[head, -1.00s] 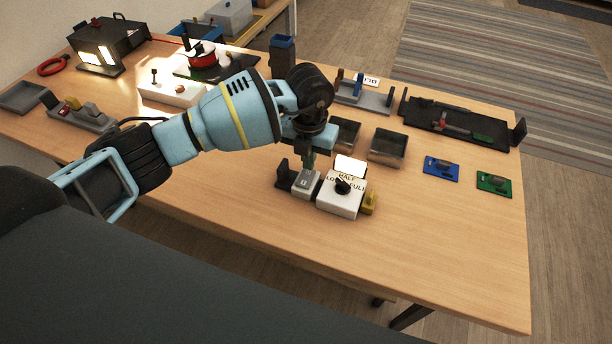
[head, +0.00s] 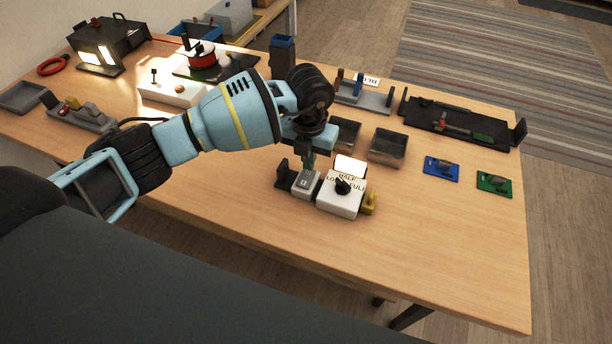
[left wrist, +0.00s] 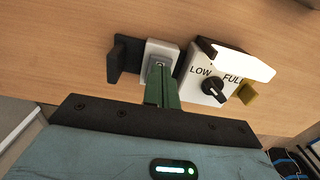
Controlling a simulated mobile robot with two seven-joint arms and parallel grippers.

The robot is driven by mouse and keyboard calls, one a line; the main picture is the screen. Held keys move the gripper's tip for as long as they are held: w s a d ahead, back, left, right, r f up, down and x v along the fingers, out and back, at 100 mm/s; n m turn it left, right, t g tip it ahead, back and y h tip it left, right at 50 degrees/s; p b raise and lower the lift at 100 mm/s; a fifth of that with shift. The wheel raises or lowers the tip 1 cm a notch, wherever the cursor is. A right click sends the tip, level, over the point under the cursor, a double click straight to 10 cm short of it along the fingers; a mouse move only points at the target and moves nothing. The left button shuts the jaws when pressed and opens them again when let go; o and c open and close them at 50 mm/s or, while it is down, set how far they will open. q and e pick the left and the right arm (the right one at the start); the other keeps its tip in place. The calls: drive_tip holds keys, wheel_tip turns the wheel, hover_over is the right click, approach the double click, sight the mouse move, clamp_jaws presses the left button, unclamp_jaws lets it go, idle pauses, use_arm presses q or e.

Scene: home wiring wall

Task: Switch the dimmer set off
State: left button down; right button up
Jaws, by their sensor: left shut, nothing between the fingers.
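The dimmer set has a white dial box (head: 341,200) with a black knob and the words LOW, HALF and FULL; it also shows in the left wrist view (left wrist: 204,92). A lit white panel (head: 350,165) stands at its back edge. Left of the box is a small grey switch block (head: 304,186), also in the left wrist view (left wrist: 161,50). My left gripper (head: 309,166) is shut and empty, its green fingers pointing down at the switch block. In the left wrist view the fingertips (left wrist: 160,68) cover part of the block's top; whether they touch is unclear. My right gripper is not in view.
A black bracket (head: 283,172) and a yellow block (head: 369,204) flank the set. Two metal trays (head: 387,147) stand behind it. Blue (head: 441,168) and green (head: 494,183) cards lie to the right. The front right of the table is clear.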

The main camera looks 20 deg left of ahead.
use_arm(q)
drive_tip(key=shift+f, duration=0.1)
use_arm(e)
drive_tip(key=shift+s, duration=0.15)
use_arm(q)
drive_tip(key=shift+f, duration=0.25)
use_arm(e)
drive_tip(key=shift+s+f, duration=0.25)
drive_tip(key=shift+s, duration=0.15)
